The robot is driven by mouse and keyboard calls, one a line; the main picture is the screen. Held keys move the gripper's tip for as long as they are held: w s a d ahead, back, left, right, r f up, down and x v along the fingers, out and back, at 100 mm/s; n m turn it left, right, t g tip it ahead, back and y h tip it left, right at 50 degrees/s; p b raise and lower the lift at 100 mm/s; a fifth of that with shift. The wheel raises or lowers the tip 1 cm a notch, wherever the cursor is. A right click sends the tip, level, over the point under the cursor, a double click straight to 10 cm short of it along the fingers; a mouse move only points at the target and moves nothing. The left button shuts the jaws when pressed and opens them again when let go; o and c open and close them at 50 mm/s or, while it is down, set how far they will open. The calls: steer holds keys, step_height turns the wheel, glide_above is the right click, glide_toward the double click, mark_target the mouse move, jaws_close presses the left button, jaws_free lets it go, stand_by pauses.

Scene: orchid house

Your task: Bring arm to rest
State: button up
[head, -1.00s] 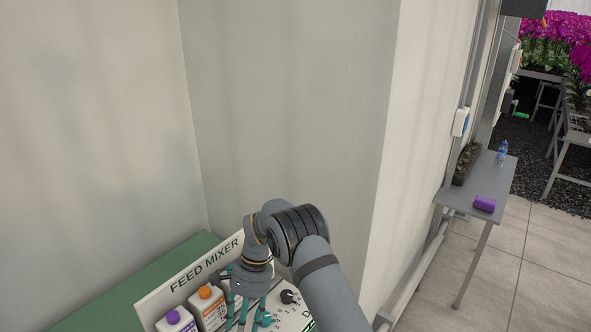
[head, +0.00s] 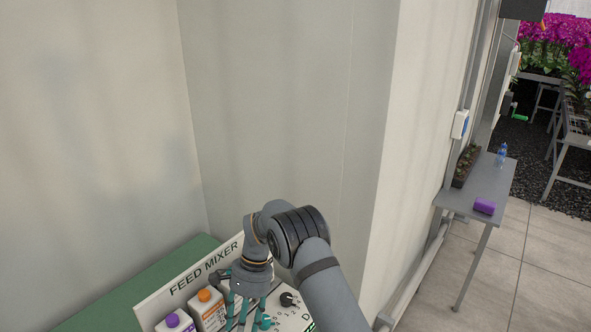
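My arm (head: 325,290) reaches up from the bottom of the head view and bends down at its wrist. My gripper (head: 240,322) points down in front of the feed mixer (head: 215,262), a white panel lettered "FEED MIXER". Its teal fingers run down towards the bottom edge, and the tips are hard to make out. I cannot tell whether it touches anything. A black knob (head: 288,299) and a teal knob (head: 264,321) are to the right of the fingers.
A carton with an orange cap (head: 205,296) and one with a purple cap (head: 173,321) stand left of my gripper. Walls (head: 290,110) rise close behind. A grey table (head: 487,185) at right holds a planter (head: 465,166), a bottle (head: 502,153) and a purple item (head: 484,206).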

steer(key=v, duration=0.9)
steer(key=x, duration=1.1)
steer(key=shift+s+f, duration=0.2)
steer(key=shift+f, duration=0.15)
steer(key=shift+a+f+m+t+p, duration=0.1)
steer(key=shift+m+t+p, duration=0.2)
steer(key=shift+m+p, duration=0.55)
steer(key=m, duration=0.1)
steer(key=m+y, duration=0.1)
steer(key=m+t, duration=0.1)
steer(key=m, duration=0.1)
steer(key=shift+s+d+y, duration=0.2)
steer(key=shift+s+y, duration=0.05)
steer(key=shift+y, duration=0.05)
steer(key=m, duration=0.1)
steer(key=m+t+b, duration=0.1)
steer(key=m, duration=0.1)
steer(key=shift+f, duration=0.35)
steer(key=m+t+b, duration=0.2)
steer(key=m+b, duration=0.1)
steer(key=m, duration=0.1)
steer(key=shift+s, duration=0.2)
steer(key=p+v, duration=0.3)
steer(key=v, duration=0.7)
steer(key=shift+d+r+y, duration=0.25)
steer(key=shift+r+y, duration=0.05)
